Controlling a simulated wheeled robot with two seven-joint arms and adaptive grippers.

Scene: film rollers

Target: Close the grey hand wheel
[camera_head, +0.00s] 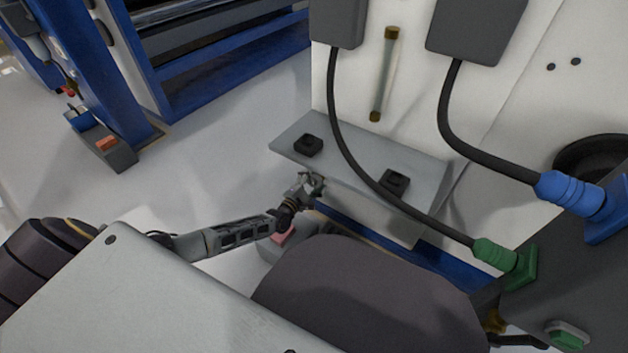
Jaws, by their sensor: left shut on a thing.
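My left gripper (312,184) reaches in from the left, at the front edge of the grey plate (345,165) on the white machine. It is shut on a small grey part there, which looks to be the grey hand wheel. The fingers and the plate's edge hide most of this part, so its outline and how far it is turned cannot be told. My right gripper is not in view.
A grey box with a red top (283,236) sits below the gripper. Open floor (215,140) lies left.

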